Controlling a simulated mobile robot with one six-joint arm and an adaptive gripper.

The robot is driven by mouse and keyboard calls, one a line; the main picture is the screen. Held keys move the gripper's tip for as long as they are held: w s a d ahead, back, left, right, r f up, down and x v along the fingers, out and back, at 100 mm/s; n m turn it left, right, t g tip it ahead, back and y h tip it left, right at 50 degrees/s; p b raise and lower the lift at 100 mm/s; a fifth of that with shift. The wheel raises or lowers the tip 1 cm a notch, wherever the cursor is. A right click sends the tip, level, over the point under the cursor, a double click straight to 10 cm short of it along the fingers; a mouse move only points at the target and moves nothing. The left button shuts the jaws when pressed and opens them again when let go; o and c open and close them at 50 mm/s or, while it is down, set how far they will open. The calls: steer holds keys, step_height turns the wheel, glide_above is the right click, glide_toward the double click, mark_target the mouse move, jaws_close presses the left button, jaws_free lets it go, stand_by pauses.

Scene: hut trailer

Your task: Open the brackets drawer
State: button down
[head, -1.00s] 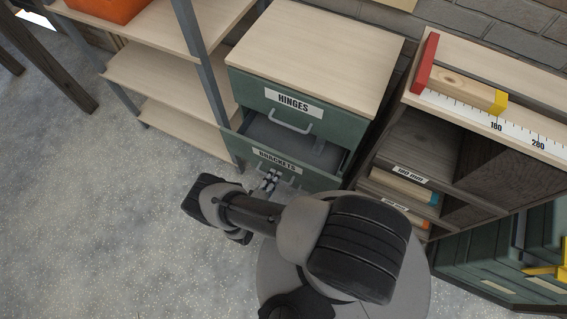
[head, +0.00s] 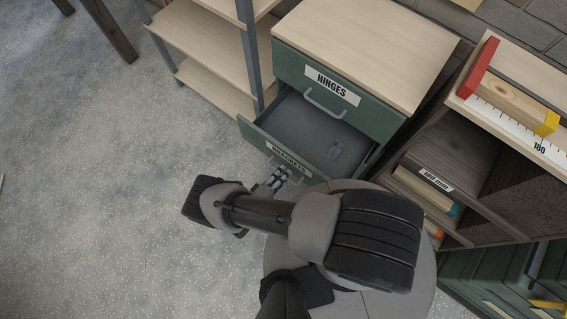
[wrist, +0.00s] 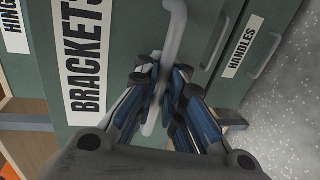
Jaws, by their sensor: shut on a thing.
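My gripper (head: 277,180) is at the drawer's front. In the wrist view my gripper (wrist: 160,90) is shut on the light grey drawer handle (wrist: 174,38), with a finger on each side of it.
The closed HINGES drawer (head: 318,92) is above. A HANDLES drawer front (wrist: 240,65) shows in the wrist view. Wooden shelves (head: 190,42) stand left, and a workbench unit with a ruler (head: 545,146) stands right. The speckled floor (head: 90,190) at left is open.

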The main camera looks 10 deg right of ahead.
steer(key=c, duration=1.7)
jaws_free()
steer(key=v, duration=1.2)
